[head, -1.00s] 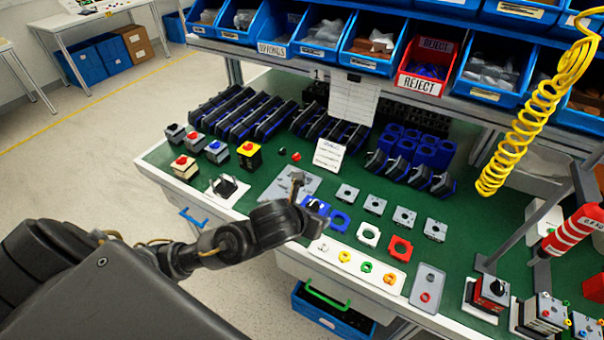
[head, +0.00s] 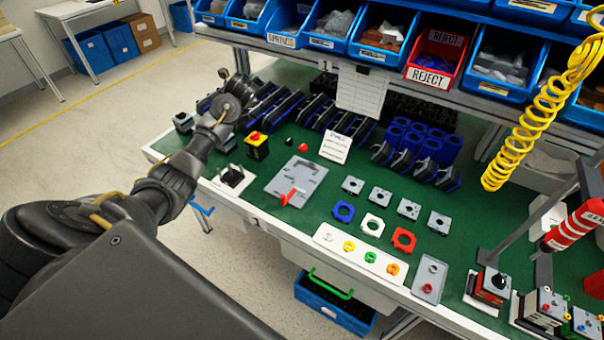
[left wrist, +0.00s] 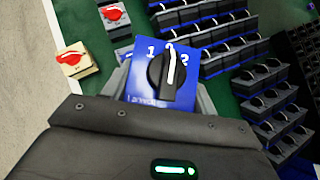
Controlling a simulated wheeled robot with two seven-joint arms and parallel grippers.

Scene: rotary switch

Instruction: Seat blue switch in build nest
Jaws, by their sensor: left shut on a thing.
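My left gripper (left wrist: 166,88) is shut on the blue switch (left wrist: 132,62), a blue plate marked 1 and 2 with a black knob and white pointer line. Grey fingers show on both sides of it. In the head view my left gripper (head: 236,88) is over the back left of the bench; the switch is hidden there. A grey fixture plate (head: 280,186) with a red lever lies mid-bench, apart from the gripper; it looks like the build nest. A black holder on a white base (head: 233,178) stands left of it. My right gripper is not in view.
Rows of blue-and-black switches (head: 275,115) lie under and beside the gripper. A yellow-topped switch box (head: 257,148) stands near my arm. Loose plates, coloured rings and a white tray (head: 335,240) lie right of the fixture. Bins (head: 380,45) overhang the back.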

